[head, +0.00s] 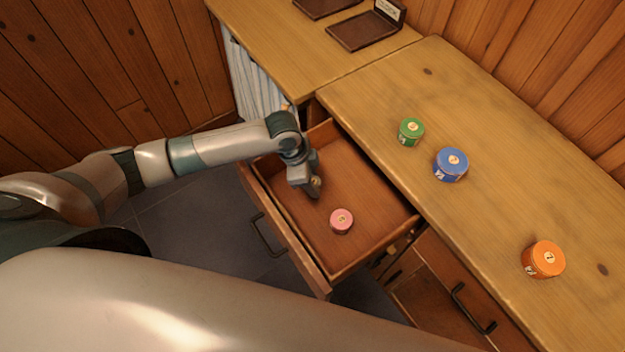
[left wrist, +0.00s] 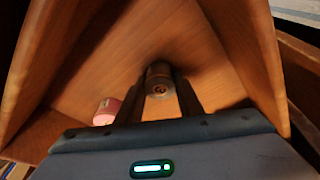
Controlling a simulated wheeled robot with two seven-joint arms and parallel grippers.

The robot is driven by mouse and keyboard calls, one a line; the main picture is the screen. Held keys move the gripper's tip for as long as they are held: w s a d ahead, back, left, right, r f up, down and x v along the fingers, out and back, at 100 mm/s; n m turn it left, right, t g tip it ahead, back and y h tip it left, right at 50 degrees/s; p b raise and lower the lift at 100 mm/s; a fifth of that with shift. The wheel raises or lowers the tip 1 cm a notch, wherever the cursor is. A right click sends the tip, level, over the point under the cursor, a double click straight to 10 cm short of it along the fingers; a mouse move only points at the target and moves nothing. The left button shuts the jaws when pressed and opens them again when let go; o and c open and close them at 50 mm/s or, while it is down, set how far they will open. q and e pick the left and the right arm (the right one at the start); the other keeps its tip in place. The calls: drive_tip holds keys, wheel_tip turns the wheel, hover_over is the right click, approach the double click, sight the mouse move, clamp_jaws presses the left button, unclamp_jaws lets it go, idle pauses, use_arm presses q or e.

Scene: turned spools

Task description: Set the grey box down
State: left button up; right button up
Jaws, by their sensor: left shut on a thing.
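No grey box shows in either view. My left gripper (head: 311,186) is inside the open wooden drawer (head: 357,178), pointing down. In the left wrist view its two fingers are shut on a small, round, dark brownish spool (left wrist: 159,84) with a pale ring on its top. In the head view the gripper mostly hides this spool. I cannot tell whether it touches the drawer floor. A pink spool (head: 341,221) stands on the drawer floor, to the right of and nearer than the gripper; it also shows in the left wrist view (left wrist: 107,110). My right gripper is not in view.
On the wooden counter (head: 500,195) stand a green spool (head: 411,132), a blue spool (head: 450,164) and an orange spool (head: 543,259). A brown tray (head: 362,31) with a small sign lies at the back.

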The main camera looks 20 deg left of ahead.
use_arm(q)
drive_tip(key=shift+f, duration=0.15)
drive_tip(key=o, duration=1)
drive_tip(key=shift+o, duration=0.2)
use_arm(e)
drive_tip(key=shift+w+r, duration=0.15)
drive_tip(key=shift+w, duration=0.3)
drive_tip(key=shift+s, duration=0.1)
use_arm(q)
drive_tip(key=shift+a+r, duration=0.15)
drive_tip(key=shift+r, duration=0.5)
drive_tip(key=v, duration=1.1)
drive_tip(key=shift+b, duration=0.35)
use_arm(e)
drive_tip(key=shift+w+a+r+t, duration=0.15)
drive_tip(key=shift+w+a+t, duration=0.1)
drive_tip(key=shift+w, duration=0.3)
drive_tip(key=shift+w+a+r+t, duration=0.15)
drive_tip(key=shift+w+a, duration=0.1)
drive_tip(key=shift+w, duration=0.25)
